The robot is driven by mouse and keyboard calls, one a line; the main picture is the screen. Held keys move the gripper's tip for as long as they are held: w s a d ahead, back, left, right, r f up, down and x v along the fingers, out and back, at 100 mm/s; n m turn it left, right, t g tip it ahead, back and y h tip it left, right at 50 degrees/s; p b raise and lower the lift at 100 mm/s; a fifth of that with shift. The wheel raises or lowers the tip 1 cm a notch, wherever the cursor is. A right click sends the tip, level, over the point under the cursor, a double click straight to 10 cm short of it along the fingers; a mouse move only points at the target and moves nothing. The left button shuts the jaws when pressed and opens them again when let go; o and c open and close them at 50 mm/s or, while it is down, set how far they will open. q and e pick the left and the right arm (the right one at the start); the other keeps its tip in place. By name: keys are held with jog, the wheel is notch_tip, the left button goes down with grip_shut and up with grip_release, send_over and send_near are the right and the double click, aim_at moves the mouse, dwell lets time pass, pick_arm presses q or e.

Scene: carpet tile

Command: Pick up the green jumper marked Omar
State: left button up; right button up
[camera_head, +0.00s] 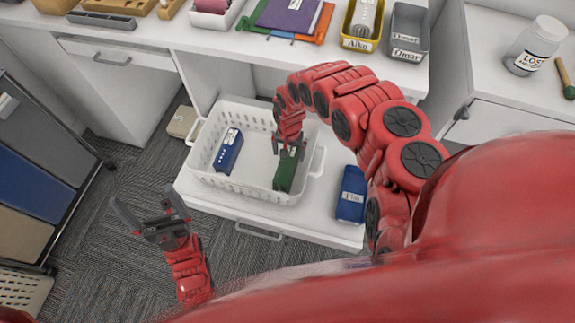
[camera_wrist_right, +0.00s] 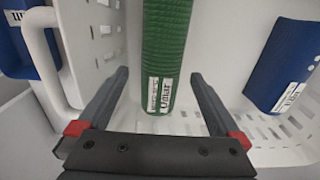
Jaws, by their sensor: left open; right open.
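The green jumper marked Omar (camera_head: 286,174) lies folded in a white basket (camera_head: 243,188), on its right side. In the right wrist view the jumper (camera_wrist_right: 163,45) shows a white label reading Omar at its near end. My right gripper (camera_head: 289,154) is open above the jumper. In the right wrist view its fingers (camera_wrist_right: 159,76) stand to either side of the jumper's line, with nothing held. Whether they reach down to its height I cannot tell. My left gripper (camera_head: 143,196) is open and empty, left of the basket over the carpet.
A blue folded garment (camera_head: 228,150) lies in the basket's left part. Another labelled blue one (camera_head: 351,194) lies outside, right of the basket, on the white surface. A yellow bin (camera_head: 361,25) and a grey bin (camera_head: 408,30) stand on the counter behind. A dark rack (camera_head: 45,150) stands at left.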

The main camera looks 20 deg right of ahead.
jog(key=f, duration=0.2)
jog(key=shift+s+a+f, duration=0.3)
jog(key=shift+a+f, duration=0.05)
jog(key=shift+a, duration=0.05)
jog(key=shift+w+f, duration=0.1)
jog(key=shift+f, duration=0.25)
jog(key=shift+d+f, duration=0.1)
jog(key=shift+f, duration=0.3)
grip_shut()
jog(key=shift+r, duration=0.15)
